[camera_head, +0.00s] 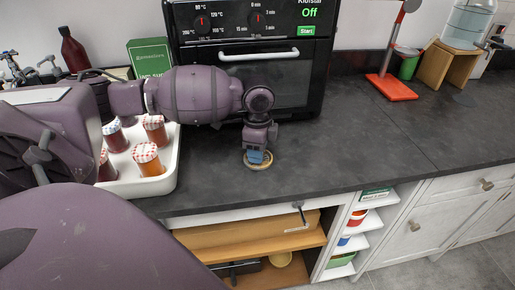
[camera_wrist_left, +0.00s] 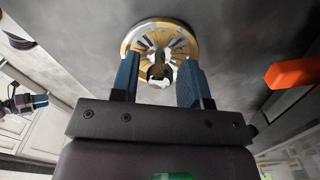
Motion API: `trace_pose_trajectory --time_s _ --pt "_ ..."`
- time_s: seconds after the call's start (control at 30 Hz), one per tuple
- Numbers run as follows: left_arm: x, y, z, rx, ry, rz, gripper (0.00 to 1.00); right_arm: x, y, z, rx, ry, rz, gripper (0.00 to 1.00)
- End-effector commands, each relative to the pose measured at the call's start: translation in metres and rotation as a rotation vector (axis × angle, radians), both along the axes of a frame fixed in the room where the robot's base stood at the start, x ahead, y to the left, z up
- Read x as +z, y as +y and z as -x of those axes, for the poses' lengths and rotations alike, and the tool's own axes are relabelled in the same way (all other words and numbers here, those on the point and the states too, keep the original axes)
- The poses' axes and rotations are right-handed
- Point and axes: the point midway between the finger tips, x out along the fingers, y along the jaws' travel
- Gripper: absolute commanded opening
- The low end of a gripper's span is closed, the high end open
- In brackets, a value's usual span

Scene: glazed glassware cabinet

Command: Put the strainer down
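The strainer, a round piece with a gold rim, lies flat on the dark worktop in the head view (camera_head: 258,165). In the left wrist view the strainer (camera_wrist_left: 188,38) has a slotted, shiny middle and a small upright knob. My left gripper (camera_head: 258,156) points down over it, low by the worktop. In the left wrist view the left gripper's blue fingers (camera_wrist_left: 160,82) stand on either side of the knob, with gaps beside it. What looks like my right gripper (camera_wrist_left: 28,103) shows small at the left edge there; its fingers are unclear.
A white tray (camera_head: 170,178) with several checked-lid jars stands to the left. An oven (camera_head: 270,75) stands behind the gripper. A red stand (camera_head: 391,88) is at the back right. The worktop right of the strainer is clear; its front edge is close, above open shelves (camera_head: 255,238).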

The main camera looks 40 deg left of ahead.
Motion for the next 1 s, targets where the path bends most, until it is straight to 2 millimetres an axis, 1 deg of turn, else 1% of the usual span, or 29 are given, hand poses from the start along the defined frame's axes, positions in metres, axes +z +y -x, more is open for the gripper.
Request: trace_pose_trajectory --time_s 0.33,0.47,0.57,0.7,0.9,1.0 --pt "0.001 0.000 0.000 0.000 0.000 -0.001 0.51 -0.006 -0.001 0.002 -0.001 0.011 0.001 0.43" --pt "0.011 0.000 0.000 0.000 -0.002 -0.001 0.51 -0.003 0.000 0.001 -0.001 0.008 0.000 0.43" --pt "0.026 0.000 -0.001 0.000 -0.005 0.000 0.51 0.002 0.000 0.000 -0.001 0.001 0.001 0.43" --pt "0.054 0.000 -0.001 -0.001 -0.006 -0.001 0.51 0.009 0.000 -0.002 -0.001 -0.009 0.001 0.43" --pt "0.092 0.000 -0.001 0.000 -0.005 -0.001 0.51 0.012 -0.001 0.000 -0.003 -0.011 0.000 0.43" --pt "0.105 0.000 0.000 -0.001 -0.002 0.000 0.51 0.012 -0.001 0.002 -0.006 -0.007 -0.002 0.43"
